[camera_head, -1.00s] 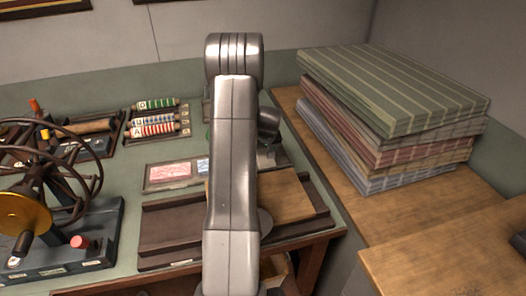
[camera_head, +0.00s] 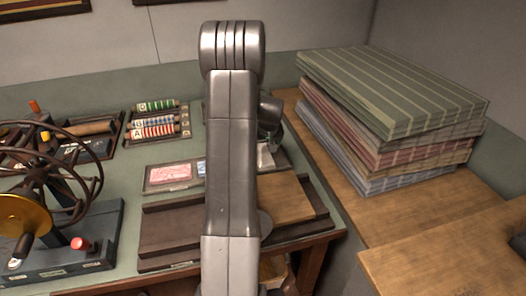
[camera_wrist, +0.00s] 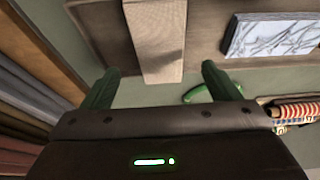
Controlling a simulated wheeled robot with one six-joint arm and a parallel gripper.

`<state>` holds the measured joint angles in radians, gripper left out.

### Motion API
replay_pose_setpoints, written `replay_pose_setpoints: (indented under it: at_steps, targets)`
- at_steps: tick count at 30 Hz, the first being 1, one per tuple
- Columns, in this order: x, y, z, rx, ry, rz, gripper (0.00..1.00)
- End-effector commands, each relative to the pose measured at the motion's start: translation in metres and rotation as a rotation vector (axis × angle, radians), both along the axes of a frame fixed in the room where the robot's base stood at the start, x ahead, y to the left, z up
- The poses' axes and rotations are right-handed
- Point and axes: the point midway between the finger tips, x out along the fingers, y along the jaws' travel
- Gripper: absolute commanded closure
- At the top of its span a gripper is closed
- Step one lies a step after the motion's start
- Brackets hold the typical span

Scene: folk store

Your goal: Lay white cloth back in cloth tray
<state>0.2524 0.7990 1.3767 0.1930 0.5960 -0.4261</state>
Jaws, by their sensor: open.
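The wrist view shows a plain off-white folded cloth strip (camera_wrist: 153,40). It lies over the brown cloth tray (camera_wrist: 205,50), and its near end reaches past the tray's edge. My gripper (camera_wrist: 160,78) is open. Its two green fingers stand on either side of the strip's near end, with clear space between finger and cloth on both sides. In the head view, the tray (camera_head: 147,181) holds a pink-patterned cloth, and a small white patch (camera_head: 265,155) shows beside my arm. My arm hides the tray's middle and most of the gripper.
A wheeled hand-crank device (camera_head: 60,200) stands at left. A rack of striped rolls (camera_head: 157,125) sits behind the tray. A wooden board (camera_head: 283,198) lies in front, partly behind my arm. Stacked striped fabrics (camera_head: 390,110) stand at right. Some green tabletop is bare.

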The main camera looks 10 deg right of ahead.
Motion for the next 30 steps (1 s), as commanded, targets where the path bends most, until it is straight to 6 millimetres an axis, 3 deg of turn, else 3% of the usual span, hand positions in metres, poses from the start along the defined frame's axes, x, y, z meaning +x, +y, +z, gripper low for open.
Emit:
replay_pose_setpoints:
  at_steps: [6,13,30]
  targets:
    - [-0.016,-0.001,0.039,-0.001,-0.003,0.0,0.17]
    - [-0.026,-0.001,0.064,0.0,-0.002,-0.001,0.17]
    - [-0.028,-0.001,0.067,0.001,0.001,-0.001,0.17]
